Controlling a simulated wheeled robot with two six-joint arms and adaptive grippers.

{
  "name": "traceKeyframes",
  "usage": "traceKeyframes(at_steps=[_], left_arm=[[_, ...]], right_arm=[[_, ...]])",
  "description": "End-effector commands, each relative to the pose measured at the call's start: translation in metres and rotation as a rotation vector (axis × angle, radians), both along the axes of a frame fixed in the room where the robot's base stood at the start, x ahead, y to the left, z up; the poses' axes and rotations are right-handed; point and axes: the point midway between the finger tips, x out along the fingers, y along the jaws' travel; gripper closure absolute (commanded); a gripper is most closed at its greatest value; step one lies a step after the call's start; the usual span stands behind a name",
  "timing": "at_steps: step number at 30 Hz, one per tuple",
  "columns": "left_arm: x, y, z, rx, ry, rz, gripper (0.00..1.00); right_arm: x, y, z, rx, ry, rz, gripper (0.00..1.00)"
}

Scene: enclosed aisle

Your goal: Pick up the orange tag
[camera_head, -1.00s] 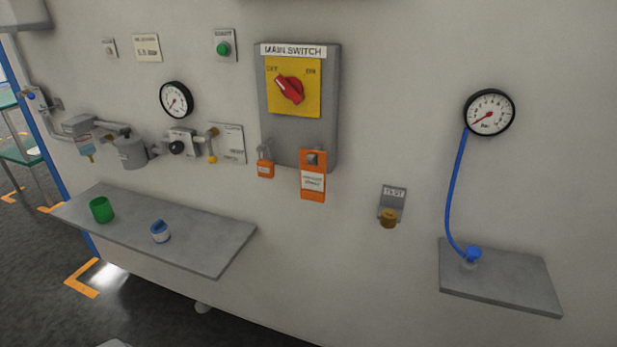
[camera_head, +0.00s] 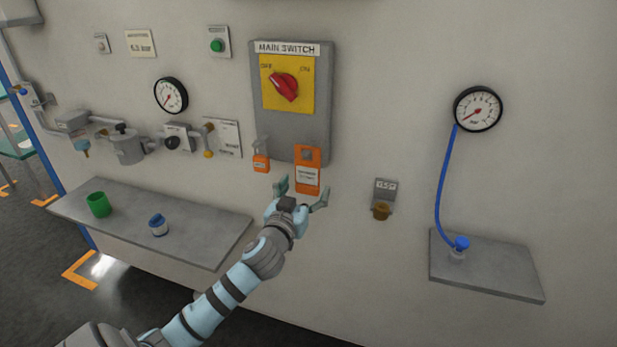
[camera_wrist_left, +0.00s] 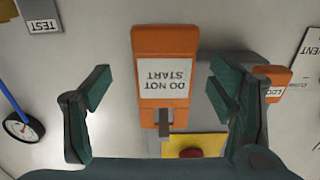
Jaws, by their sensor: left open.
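The orange tag (camera_head: 307,180) hangs at the lower edge of the grey main switch box (camera_head: 291,125) on the wall. In the left wrist view the tag (camera_wrist_left: 161,75) appears upside down with a white "DO NOT START" label, and a grey hook passes through its slot. My left gripper (camera_head: 301,193) is open just in front of and below the tag. In the left wrist view its two fingers (camera_wrist_left: 160,90) stand to either side of the tag, apart from it. My right gripper does not show.
An orange padlock (camera_head: 261,163) hangs left of the tag. A TEST holder (camera_head: 382,200) is to the right. A shelf (camera_head: 195,240) with a green cup (camera_head: 97,204) and a blue-capped jar (camera_head: 158,224) is lower left. A small shelf (camera_head: 490,280) with a blue hose is at right.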

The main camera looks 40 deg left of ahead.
Motion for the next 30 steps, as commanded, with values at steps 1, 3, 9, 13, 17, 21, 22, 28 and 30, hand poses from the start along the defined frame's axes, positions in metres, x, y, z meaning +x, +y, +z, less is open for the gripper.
traceKeyframes(at_steps=[1, 3, 9, 13, 17, 21, 22, 28, 30], left_arm=[[0.008, 0.006, 0.005, 0.000, -0.001, 0.002, 0.23], [0.021, 0.012, 0.006, -0.002, -0.002, 0.002, 0.23], [0.035, 0.017, 0.003, 0.001, 0.001, 0.000, 0.23], [0.035, 0.017, 0.003, 0.001, 0.001, 0.000, 0.27], [0.035, 0.016, 0.003, 0.001, 0.001, 0.000, 0.47], [0.034, 0.016, 0.003, 0.001, 0.001, 0.000, 0.70], [0.034, 0.016, 0.003, 0.001, 0.000, 0.000, 0.72], [0.034, 0.016, 0.003, 0.001, 0.000, 0.000, 0.72], [0.034, 0.016, 0.005, 0.001, 0.000, 0.000, 0.72]], right_arm=[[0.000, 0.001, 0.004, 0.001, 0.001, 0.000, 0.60], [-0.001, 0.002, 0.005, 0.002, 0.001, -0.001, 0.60], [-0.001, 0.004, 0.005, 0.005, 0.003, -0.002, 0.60], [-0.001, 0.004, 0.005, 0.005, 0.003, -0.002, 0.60], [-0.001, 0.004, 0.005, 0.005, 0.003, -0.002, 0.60], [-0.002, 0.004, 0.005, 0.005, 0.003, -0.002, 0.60], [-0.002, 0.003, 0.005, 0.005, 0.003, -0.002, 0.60], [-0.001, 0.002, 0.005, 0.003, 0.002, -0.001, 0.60], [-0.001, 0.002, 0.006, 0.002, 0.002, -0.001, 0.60]])
